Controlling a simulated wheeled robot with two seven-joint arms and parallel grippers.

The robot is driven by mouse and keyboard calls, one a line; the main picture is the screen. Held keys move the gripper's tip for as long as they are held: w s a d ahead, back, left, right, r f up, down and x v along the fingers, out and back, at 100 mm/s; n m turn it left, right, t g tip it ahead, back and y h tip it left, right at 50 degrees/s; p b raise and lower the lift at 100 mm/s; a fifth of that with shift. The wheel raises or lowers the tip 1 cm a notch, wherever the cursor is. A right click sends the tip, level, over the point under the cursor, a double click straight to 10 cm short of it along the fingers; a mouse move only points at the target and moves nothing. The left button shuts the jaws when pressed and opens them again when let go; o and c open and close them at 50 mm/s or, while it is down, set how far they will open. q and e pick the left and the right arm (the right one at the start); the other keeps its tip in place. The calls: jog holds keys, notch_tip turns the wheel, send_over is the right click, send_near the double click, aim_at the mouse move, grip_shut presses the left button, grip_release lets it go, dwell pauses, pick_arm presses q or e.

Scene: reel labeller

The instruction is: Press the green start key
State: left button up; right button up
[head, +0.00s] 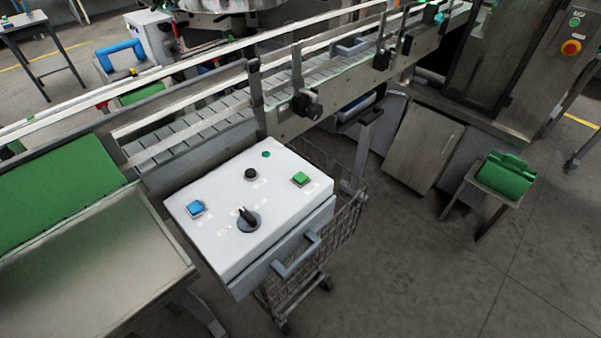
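A white control box (208,254) sits on top of a wire trolley in the middle of the head view. A square green key (300,179) is on the right part of its sloped top. A square blue key (196,208) is on the left part, and a black rotary knob (248,219) is near the front edge. A round black button (251,173) and a small round green lamp or button (266,154) are toward the back. The labels beside them are too small to read. Neither of my grippers is in view.
A slatted conveyor (190,131) with rails runs behind the box. A metal table (90,275) with a green mat stands at left. A wire trolley (345,205) carries the box. A stool (487,190) with a green item stands at right. The floor at front right is clear.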

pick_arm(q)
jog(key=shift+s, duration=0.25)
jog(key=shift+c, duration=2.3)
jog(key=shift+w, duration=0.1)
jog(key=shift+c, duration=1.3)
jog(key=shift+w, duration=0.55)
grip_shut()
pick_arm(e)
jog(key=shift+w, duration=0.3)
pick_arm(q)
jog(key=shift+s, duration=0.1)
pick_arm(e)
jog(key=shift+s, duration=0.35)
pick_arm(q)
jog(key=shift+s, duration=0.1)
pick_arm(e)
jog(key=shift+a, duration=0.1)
